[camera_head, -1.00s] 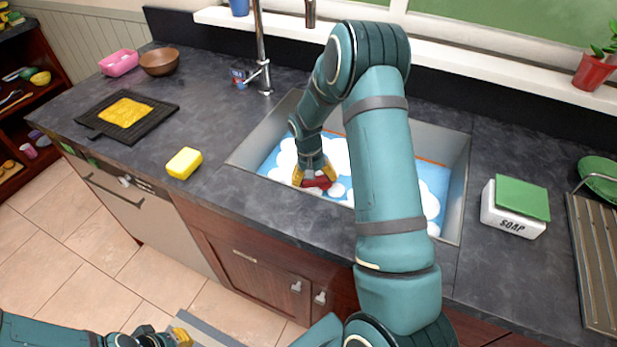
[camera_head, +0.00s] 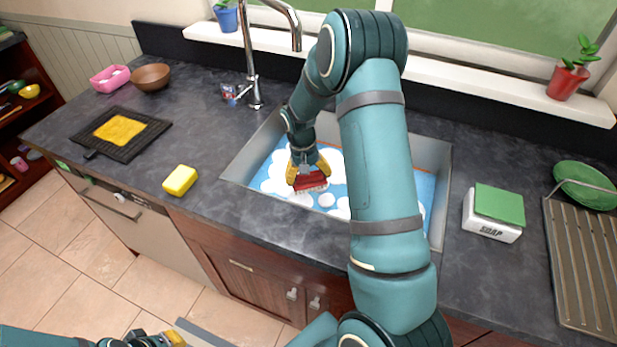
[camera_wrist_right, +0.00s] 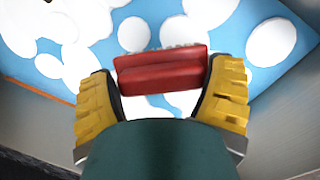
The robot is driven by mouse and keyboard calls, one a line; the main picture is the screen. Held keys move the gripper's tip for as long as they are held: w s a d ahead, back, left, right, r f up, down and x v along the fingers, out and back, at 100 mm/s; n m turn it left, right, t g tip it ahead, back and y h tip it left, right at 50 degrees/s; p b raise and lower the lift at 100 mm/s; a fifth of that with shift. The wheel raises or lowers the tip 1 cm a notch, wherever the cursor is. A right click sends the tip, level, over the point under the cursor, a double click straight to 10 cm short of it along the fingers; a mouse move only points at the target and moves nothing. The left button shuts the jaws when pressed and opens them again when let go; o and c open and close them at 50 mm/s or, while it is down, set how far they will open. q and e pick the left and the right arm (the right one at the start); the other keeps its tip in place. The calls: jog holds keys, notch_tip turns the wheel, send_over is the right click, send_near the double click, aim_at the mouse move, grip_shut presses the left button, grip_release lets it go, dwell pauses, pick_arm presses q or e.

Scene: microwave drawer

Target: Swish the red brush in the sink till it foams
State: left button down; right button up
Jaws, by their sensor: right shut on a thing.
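The red brush (camera_head: 311,181) is between the yellow fingers of my right gripper (camera_head: 308,170), which is shut on it. In the right wrist view the brush (camera_wrist_right: 162,72) lies across between the two fingertips (camera_wrist_right: 162,90), with pale bristles along its far edge. The brush is inside the sink (camera_head: 238,168), low over blue water with white foam patches (camera_head: 277,186). My right forearm hides the sink's middle and part of its right side. My left gripper (camera_head: 165,340) is at the bottom edge, only partly in view, away from the counter.
The faucet (camera_head: 250,70) stands behind the sink. A yellow sponge (camera_head: 180,180) lies left of it, and a soap box (camera_head: 492,215) with a green top stands right. A dish rack (camera_head: 585,265) and green plate (camera_head: 586,185) are at far right. A black tray (camera_head: 150,140) lies at left.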

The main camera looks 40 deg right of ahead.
pick_arm(q)
notch_tip(320, 180, up, 14)
jog(key=p, duration=1.2)
jog(key=shift+w+a+f, duration=0.15)
jog(key=shift+w+a, duration=0.15)
jog(key=shift+w, duration=0.15)
pick_arm(e)
notch_tip(320, 180, up, 19)
jog(key=shift+s+f, duration=0.1)
jog(key=shift+f, duration=0.1)
